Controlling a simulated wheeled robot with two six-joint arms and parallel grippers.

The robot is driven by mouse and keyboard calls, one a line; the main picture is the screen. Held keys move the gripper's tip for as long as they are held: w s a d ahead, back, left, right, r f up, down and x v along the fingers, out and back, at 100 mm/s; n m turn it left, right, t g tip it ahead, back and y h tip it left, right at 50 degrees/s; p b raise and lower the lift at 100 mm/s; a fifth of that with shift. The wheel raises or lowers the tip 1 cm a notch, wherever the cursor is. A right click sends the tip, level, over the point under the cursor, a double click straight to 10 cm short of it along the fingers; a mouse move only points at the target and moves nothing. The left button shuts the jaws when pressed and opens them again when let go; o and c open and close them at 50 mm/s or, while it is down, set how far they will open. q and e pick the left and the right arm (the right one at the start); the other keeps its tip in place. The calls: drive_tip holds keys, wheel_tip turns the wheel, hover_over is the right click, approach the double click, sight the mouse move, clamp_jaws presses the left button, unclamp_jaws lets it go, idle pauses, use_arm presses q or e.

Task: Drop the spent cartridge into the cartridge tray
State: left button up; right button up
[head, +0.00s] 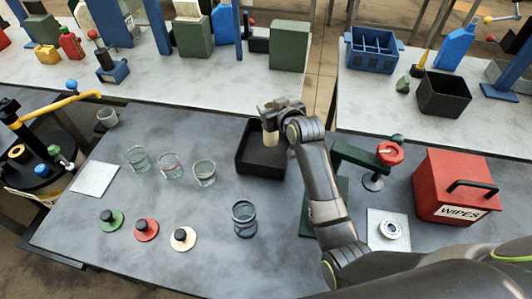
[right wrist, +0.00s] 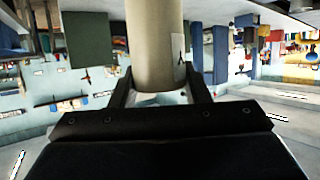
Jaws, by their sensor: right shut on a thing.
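My right gripper (head: 271,117) is shut on the spent cartridge (head: 269,151), a beige cylinder. The cartridge hangs roughly upright below the fingers, over the black cartridge tray (head: 246,165). I cannot tell exactly how high above the tray floor its lower end is. In the right wrist view the cartridge (right wrist: 155,45) stands between the two fingers (right wrist: 158,90), with a small dark mark on its side. The wrist and forearm hide part of the tray's right side. The left gripper is not in view.
Several glass jars (head: 204,173) stand left of the tray, with one jar (head: 244,219) in front. Green, red and cream lids (head: 146,230) lie at the front left. A red wipes box (head: 452,188) and a green stand with a red knob (head: 389,153) are right of my arm.

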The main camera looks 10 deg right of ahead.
drive_tip(key=o, duration=1.3)
drive_tip(key=shift+s+f, duration=0.1)
drive_tip(key=b+v, duration=0.2)
drive_tip(key=v, duration=1.5)
drive_tip(key=shift+s+d+b, duration=0.1)
drive_tip(key=shift+s+b, duration=0.05)
drive_tip(key=shift+b, duration=0.15)
